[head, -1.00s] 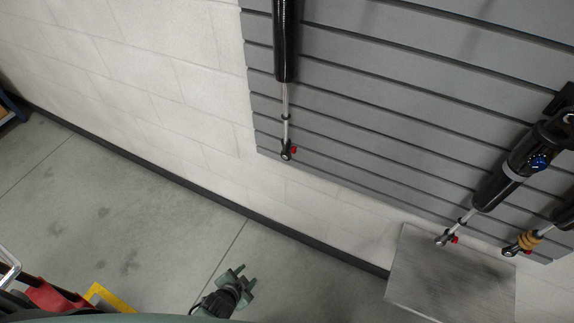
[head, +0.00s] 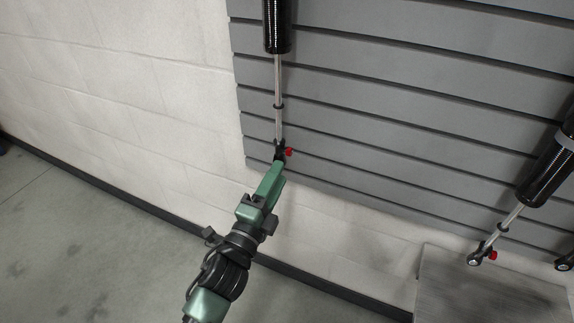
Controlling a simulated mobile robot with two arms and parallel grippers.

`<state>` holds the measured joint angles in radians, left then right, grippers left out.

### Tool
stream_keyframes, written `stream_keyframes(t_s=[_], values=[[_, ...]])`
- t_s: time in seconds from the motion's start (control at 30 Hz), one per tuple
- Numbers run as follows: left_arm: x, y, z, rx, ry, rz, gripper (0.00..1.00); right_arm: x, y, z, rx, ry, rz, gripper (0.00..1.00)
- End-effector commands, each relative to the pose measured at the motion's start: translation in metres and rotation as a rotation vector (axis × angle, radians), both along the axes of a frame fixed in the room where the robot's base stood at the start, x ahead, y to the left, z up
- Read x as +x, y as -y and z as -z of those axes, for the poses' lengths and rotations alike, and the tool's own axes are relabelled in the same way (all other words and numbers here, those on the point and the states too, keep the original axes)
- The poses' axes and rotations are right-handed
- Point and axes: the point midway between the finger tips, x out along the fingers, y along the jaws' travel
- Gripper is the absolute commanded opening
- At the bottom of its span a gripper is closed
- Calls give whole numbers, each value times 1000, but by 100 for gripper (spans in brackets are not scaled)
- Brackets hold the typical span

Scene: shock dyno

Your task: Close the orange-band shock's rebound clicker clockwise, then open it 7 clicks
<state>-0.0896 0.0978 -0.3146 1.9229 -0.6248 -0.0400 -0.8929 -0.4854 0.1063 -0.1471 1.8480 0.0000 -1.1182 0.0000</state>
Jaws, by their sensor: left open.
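A black shock (head: 278,28) hangs on the grey slatted panel, with its silver shaft pointing down to a dark end eye. A small red knob (head: 288,151) sticks out to the right of that end eye. The top of this shock is cut off, and I see no orange band on the part in view. My left gripper (head: 277,172) is open and reaches up to the lower end of this shock, just below the red knob. Its fingers overlap the end eye in the picture; I cannot tell whether they touch. My right gripper is out of view.
A second shock (head: 543,175) with a grey band and a red knob (head: 492,255) hangs at the right. Another end eye (head: 565,264) shows at the right edge. A grey metal plate (head: 480,290) is below them. The white wall at left is clear.

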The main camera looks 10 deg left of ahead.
Motion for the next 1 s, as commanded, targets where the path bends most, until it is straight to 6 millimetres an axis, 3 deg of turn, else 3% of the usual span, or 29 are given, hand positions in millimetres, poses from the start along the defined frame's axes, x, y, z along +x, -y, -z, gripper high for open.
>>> stream_keyframes(t_s=[0.3,0.7,0.87,1.0], values=[[46,15,-10,-4,-1,1,41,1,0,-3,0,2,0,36],[55,18,-11,-4,-4,1,41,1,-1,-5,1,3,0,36],[55,18,-11,-4,-4,1,0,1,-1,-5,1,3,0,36],[55,18,-11,-4,-4,1,0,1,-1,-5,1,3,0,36]])
